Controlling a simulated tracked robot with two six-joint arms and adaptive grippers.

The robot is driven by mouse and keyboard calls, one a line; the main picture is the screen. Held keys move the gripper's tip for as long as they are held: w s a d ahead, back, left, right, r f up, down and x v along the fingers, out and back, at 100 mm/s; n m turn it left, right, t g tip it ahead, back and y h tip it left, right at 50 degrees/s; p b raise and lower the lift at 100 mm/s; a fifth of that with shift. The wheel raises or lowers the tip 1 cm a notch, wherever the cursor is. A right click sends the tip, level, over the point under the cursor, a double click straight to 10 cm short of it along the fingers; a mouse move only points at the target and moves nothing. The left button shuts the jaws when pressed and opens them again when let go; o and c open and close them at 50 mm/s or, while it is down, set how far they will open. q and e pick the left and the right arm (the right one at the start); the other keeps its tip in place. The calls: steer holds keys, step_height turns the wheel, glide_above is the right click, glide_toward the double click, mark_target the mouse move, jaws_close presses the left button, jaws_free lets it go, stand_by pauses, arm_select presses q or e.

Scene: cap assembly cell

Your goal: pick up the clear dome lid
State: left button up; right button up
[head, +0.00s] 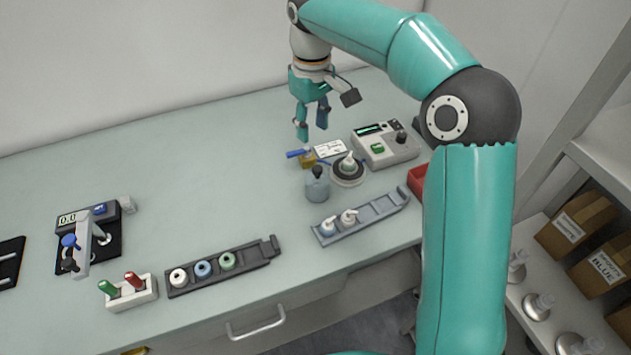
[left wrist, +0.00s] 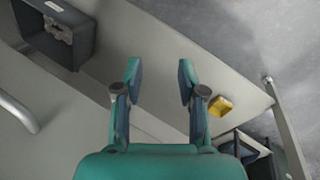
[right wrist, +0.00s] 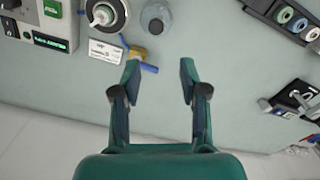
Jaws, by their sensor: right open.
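What looks like the clear dome lid is a grey-blue, see-through rounded piece with a dark knob on top (head: 317,188). It stands upright on the bench, left of the round station holding a pale green-topped item (head: 348,170). In the right wrist view the dome (right wrist: 156,18) is near the top edge, beyond my fingertips. My right gripper (head: 312,131) is open and empty, pointing down above the bench behind the dome, apart from it; its fingers also show in the right wrist view (right wrist: 160,72). My left gripper (left wrist: 159,75) is open and empty; the head view does not show it.
A brass valve with a blue handle (head: 306,157) and a white label card (head: 329,149) lie close behind the dome. A control box (head: 385,147) is at right. Trays of caps (head: 222,268) and pump heads (head: 362,219) lie in front. The left-centre bench is clear.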

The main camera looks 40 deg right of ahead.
mark_target(317, 178)
steer(key=o, duration=0.5)
steer(key=shift+o, duration=1)
steer(key=shift+f, duration=0.4)
step_height(317, 178, down, 11)
steer(key=shift+d+r, duration=0.15)
steer(key=shift+s+d+f+p, duration=0.15)
steer(key=shift+f+p, duration=0.1)
steer(key=shift+f, duration=1.1)
steer(key=shift+s+d+f+p, duration=0.1)
steer(key=shift+f+p, duration=0.1)
steer(key=shift+f, duration=1.15)
